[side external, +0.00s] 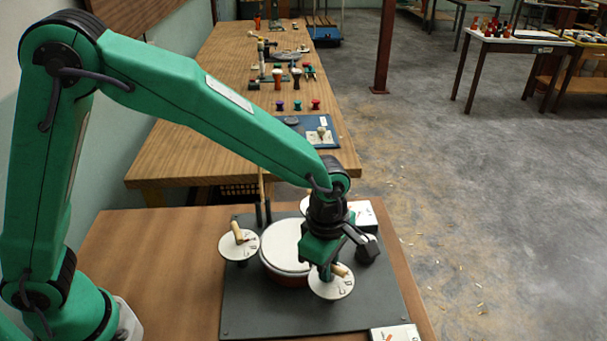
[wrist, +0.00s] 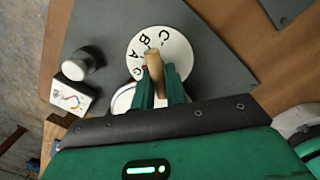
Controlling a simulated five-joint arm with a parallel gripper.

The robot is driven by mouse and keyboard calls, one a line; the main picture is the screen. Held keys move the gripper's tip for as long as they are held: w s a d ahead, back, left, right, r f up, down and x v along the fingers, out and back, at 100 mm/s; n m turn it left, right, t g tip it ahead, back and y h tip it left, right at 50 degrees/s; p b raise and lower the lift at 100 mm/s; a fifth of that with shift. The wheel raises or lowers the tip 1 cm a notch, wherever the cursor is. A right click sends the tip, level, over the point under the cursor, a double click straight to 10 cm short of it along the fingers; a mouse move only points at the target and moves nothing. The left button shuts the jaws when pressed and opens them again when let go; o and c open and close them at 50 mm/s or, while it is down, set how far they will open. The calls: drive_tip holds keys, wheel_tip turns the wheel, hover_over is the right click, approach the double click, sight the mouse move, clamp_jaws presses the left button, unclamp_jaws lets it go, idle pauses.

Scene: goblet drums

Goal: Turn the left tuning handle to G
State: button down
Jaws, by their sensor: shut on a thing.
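My gripper (side external: 326,272) is shut on the wooden handle (side external: 341,270) of the white lettered dial (side external: 331,288) at the drum's near right side. In the wrist view my gripper (wrist: 161,88) has its green fingers on either side of the handle (wrist: 155,66). The dial (wrist: 176,48) there shows the letters C, B, A and G; a small red mark shows beside the handle, near A and G. The fingers hide part of the dial. Another white dial (side external: 247,247) with a wooden handle (side external: 237,232) stands left of the drum (side external: 287,245).
A dark grey board (side external: 255,310) carries the drum and dials. A dark post with a pale top (wrist: 76,69) and a white card (wrist: 70,97) lie left in the wrist view. Another white card (side external: 397,333) is at the front right. A long wooden table (side external: 190,130) stands behind.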

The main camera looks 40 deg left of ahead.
drive_tip(key=shift+s+f+n, duration=0.15)
drive_tip(key=shift+s+n, duration=0.2)
drive_tip(key=shift+n, duration=0.45)
drive_tip(key=shift+d, duration=0.1)
drive_tip(key=c, duration=1.5)
unclamp_jaws()
drive_tip(key=shift+w, duration=0.1)
drive_tip(key=shift+o, duration=0.2)
drive_tip(key=shift+w, duration=0.1)
drive_tip(key=shift+r, duration=0.5)
drive_tip(key=shift+s+r, duration=0.2)
drive_tip(key=shift+r, duration=3.25)
